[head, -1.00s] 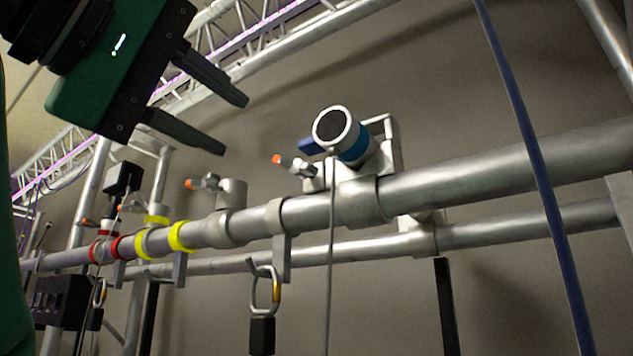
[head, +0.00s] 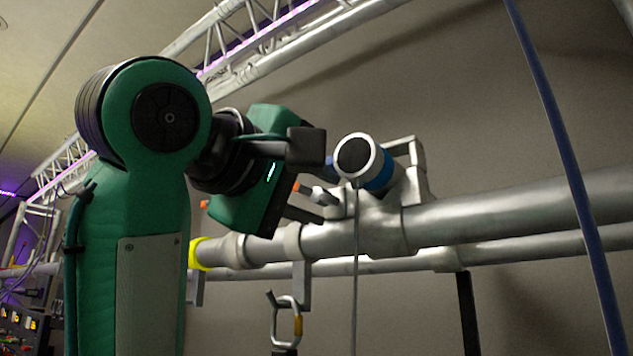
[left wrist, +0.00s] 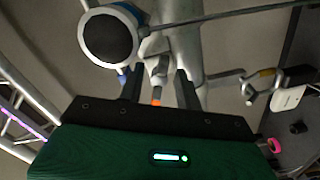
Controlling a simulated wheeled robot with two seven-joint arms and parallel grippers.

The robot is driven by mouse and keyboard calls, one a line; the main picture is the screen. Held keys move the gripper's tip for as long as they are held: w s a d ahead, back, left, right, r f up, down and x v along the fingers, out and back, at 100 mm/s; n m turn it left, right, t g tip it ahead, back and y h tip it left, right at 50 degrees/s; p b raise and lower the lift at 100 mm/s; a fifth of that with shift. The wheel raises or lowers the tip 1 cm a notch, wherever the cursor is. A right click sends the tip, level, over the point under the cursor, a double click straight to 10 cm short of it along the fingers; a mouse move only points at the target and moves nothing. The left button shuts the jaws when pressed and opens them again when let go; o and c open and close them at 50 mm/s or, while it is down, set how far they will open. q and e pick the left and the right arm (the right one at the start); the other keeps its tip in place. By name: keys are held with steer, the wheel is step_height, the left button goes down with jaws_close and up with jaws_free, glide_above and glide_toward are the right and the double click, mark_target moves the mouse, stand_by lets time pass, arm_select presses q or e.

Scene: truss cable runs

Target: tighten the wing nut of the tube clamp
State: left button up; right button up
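The tube clamp (head: 385,222) sits around the upper silver tube. Its wing nut (head: 322,196), grey with an orange tip, sticks out toward the left; it also shows in the left wrist view (left wrist: 158,70). My left gripper (head: 316,202) is at the wing nut, one finger below it; the other finger is mostly hidden in the head view. In the left wrist view my left gripper (left wrist: 158,82) is open, its dark fingers on either side of the wing nut with a visible gap. My right gripper is not in view.
A round lamp (head: 353,156) with a blue band is close to the gripper, above the clamp. A thin grey cable (head: 356,270) hangs below it. A blue cable (head: 555,130) crosses at right. A carabiner (head: 286,318) hangs below the tube.

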arm_select(q)
steer(key=shift+w+d, duration=0.25)
jaws_close()
